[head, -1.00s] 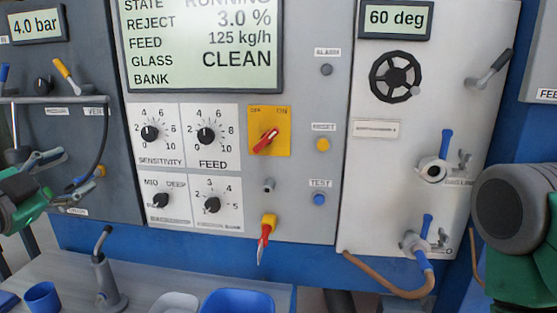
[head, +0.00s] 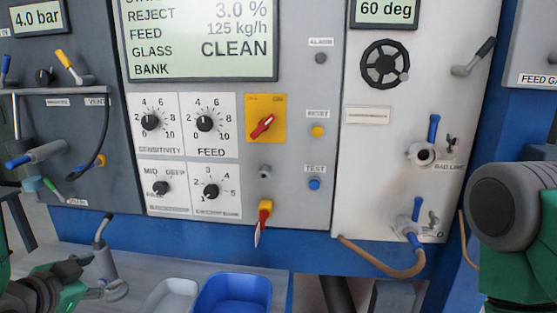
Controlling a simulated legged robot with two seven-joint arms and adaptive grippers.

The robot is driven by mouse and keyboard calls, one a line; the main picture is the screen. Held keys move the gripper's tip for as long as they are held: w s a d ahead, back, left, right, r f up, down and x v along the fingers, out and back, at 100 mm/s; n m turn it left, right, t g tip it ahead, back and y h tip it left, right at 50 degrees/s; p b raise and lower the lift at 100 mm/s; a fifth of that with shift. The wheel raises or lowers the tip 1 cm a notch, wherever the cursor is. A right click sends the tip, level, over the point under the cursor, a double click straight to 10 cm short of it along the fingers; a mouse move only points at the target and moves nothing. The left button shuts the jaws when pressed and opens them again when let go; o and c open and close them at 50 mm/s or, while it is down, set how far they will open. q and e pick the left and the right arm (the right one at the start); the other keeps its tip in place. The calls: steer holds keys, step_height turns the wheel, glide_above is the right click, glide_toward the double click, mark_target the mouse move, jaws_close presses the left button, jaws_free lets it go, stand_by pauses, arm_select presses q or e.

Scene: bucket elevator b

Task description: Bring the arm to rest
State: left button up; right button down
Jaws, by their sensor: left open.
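My left gripper (head: 92,277) is at the lower left, low in front of the grey bench. Its dark fingers are apart and nothing shows between them. My green left arm comes in from the left edge and is partly cut off. My right arm (head: 505,207) shows at the right edge as a dark round joint with green parts. The right gripper is outside the picture.
A grey stand with a lever (head: 110,265) rises just beyond my left gripper. A pale tray (head: 170,297) and a blue tray (head: 232,280) stand on the bench. The control panel (head: 290,160) and a brown hose (head: 385,268) are ahead.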

arm_select(q)
steer(key=s+d+f+n+g+b, duration=0.1)
steer(key=s+d+f+n+g, duration=0.15)
steer(key=s+f, duration=0.45)
steer(key=s+d+f+n+g+b, duration=0.1)
steer(key=s+f+g, duration=0.15)
steer(key=f, duration=0.95)
steer(key=s+d+f+n+g+b, duration=0.2)
steer(key=s+d+f+g, duration=0.2)
steer(key=s+f, duration=0.8)
steer(key=s+g, duration=0.2)
steer(key=s, duration=0.2)
steer(key=shift+s+d+f+n+g, duration=0.15)
steer(key=shift+s+f+n+g, duration=0.15)
steer(key=shift+f+n, duration=0.1)
steer(key=shift+w, duration=0.2)
stand_by(3.9)
